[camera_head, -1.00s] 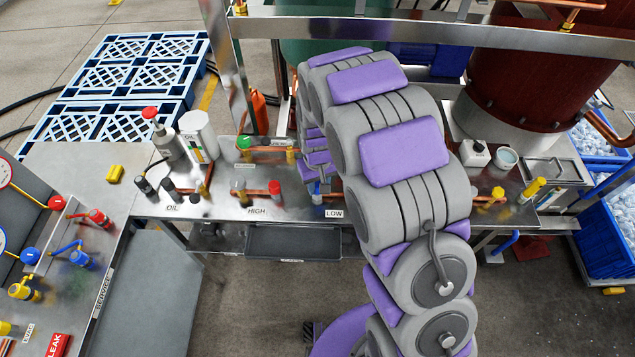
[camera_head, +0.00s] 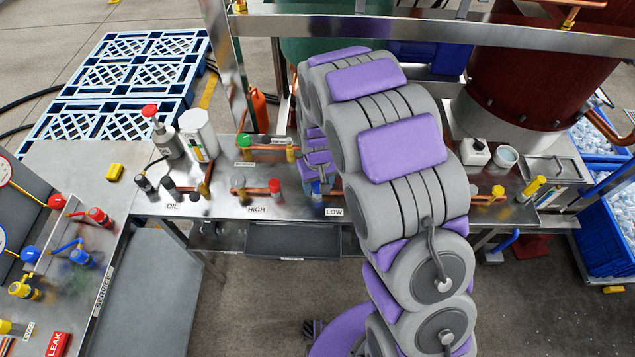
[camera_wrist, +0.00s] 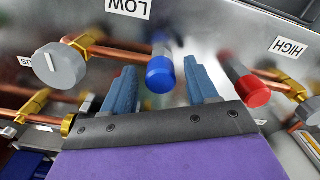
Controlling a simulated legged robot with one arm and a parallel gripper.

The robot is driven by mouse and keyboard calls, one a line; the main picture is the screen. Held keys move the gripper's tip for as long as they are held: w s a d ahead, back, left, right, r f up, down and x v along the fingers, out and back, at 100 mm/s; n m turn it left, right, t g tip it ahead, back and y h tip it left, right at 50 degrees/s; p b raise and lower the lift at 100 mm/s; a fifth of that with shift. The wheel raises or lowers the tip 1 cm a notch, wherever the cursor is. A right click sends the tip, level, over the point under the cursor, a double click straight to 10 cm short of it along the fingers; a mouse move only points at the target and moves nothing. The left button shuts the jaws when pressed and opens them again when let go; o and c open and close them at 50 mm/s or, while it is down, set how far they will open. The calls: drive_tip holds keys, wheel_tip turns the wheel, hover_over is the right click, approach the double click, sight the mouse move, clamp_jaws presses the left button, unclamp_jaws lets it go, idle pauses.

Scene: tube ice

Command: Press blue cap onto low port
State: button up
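The blue cap (camera_wrist: 160,75) sits on the end of a short dark stem, the low port, near the LOW label (camera_wrist: 130,7) in the wrist view. I cannot tell how far it is seated. My gripper (camera_wrist: 160,78) is open, with one blue finger on each side of the cap and a visible gap to each. In the head view the blue cap (camera_head: 317,187) shows just left above the LOW label (camera_head: 334,212). My gripper (camera_head: 318,172) is over it, partly hidden by my arm.
A red-capped port (camera_wrist: 254,92) stands near the HIGH label (camera_wrist: 289,47). A grey round knob (camera_wrist: 60,65) on copper pipe is on the other side. Bottles (camera_head: 198,135) stand on the metal bench at left, and a cup (camera_head: 506,156) at right.

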drive_tip(key=shift+o, duration=0.3)
drive_tip(key=shift+r, duration=0.15)
wheel_tip(320, 180, up, 16)
drive_tip(key=p, duration=0.2)
drive_tip(key=s+d+r+m+b, duration=0.1)
drive_tip(key=s+d+r, duration=0.2)
drive_tip(key=s+d, duration=0.3)
drive_tip(key=s+d+r+m, duration=0.1)
drive_tip(key=s+d+r, duration=0.2)
drive_tip(key=s, duration=0.4)
drive_tip(key=s+d+m+g, duration=0.1)
drive_tip(key=s+d, duration=0.1)
drive_tip(key=s, duration=0.7)
drive_tip(key=s+d+m+b, duration=0.1)
drive_tip(key=s+d, duration=0.1)
drive_tip(key=s, duration=0.8)
drive_tip(key=shift+d+g, duration=0.4)
